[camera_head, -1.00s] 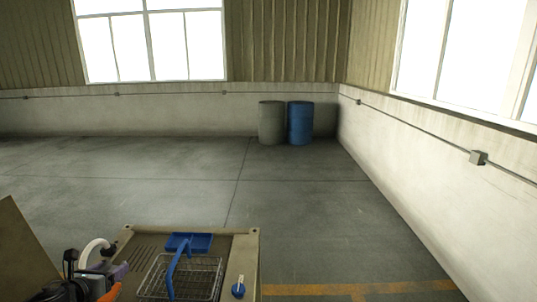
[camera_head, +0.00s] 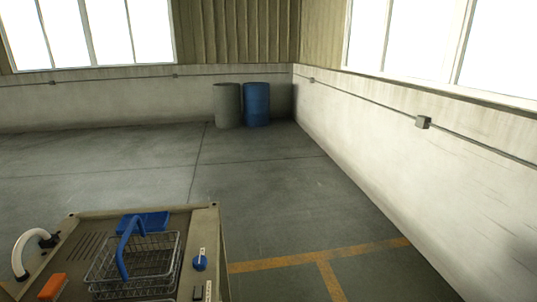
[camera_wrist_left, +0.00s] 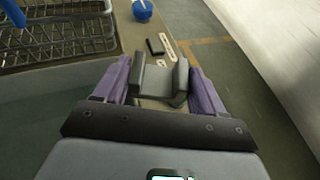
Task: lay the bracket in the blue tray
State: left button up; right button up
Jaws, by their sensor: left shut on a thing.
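The bracket (camera_wrist_left: 158,82) is a grey, channel-like piece with raised sides, seen in the left wrist view. My left gripper (camera_wrist_left: 157,76) has purple fingers and is shut on it, one finger on each side. The bracket appears near the right edge of the machine top, with its height above it unclear. The blue tray (camera_head: 150,219) lies at the back of the machine top in the head view, partly hidden behind the wire basket and its blue handle. My left gripper does not show in the head view now. My right gripper is in neither current view.
A wire basket (camera_head: 150,262) with a raised blue handle (camera_head: 123,250) stands in front of the tray. A blue knob (camera_head: 200,263) sits at the right of the machine top (camera_head: 190,226). An orange object (camera_head: 52,287) and white hose (camera_head: 22,258) are at the left.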

pick_arm(q)
jog(key=s+d+r+m+h, duration=0.1)
jog(key=s+d+r, duration=0.15)
jog(key=d, duration=0.25)
notch_tip(320, 180, up, 26)
jog(key=w+a+n+y+p, duration=0.1)
jog(key=w+n+y+p, duration=0.1)
jog(key=p, duration=3.6)
jog(key=shift+r+n+y, duration=0.25)
jog(key=shift+n+y, duration=0.45)
jog(key=shift+y, duration=0.2)
